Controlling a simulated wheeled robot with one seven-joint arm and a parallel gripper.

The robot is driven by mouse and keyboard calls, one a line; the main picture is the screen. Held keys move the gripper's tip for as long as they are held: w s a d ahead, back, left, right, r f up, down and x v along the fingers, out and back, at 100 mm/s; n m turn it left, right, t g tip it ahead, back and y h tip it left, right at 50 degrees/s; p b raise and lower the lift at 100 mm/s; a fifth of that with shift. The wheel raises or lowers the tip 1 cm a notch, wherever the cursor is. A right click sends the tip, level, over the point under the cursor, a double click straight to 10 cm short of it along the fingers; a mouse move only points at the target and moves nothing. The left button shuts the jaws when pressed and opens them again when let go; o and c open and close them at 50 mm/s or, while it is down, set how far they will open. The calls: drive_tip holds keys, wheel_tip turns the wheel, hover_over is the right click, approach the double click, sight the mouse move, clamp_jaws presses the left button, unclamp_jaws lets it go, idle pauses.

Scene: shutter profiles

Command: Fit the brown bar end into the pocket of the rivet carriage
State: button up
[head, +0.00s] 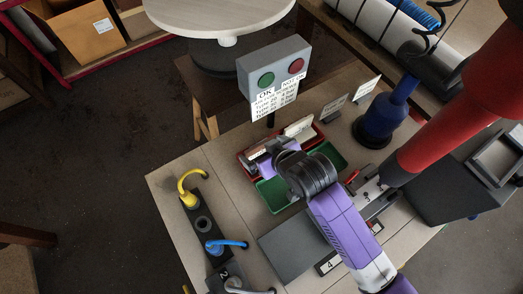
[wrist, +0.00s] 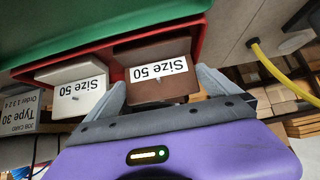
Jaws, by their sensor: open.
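The brown bar end (wrist: 150,86), labelled "Size 50", stands in the red tray (wrist: 197,45) in the wrist view. My gripper (wrist: 163,90) is open, with one grey finger on each side of the brown bar end; I cannot tell whether they touch it. In the head view my gripper (head: 262,150) is over the red tray (head: 319,129) and hides the brown bar end. What looks like the rivet carriage (head: 370,190) lies at the right, under the red machine arm; I cannot make out its pocket.
A white bar end (wrist: 77,100) stands beside the brown one. A green tray (head: 272,195) adjoins the red tray. A button box (head: 275,66) stands behind. Yellow (head: 190,190) and blue (head: 227,244) handled parts stand at the left. A grey plate (head: 293,243) lies in front.

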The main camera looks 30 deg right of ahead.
drive_tip(key=shift+w+f, duration=0.45)
drive_tip(key=shift+f, duration=0.05)
drive_tip(key=c, duration=1.2)
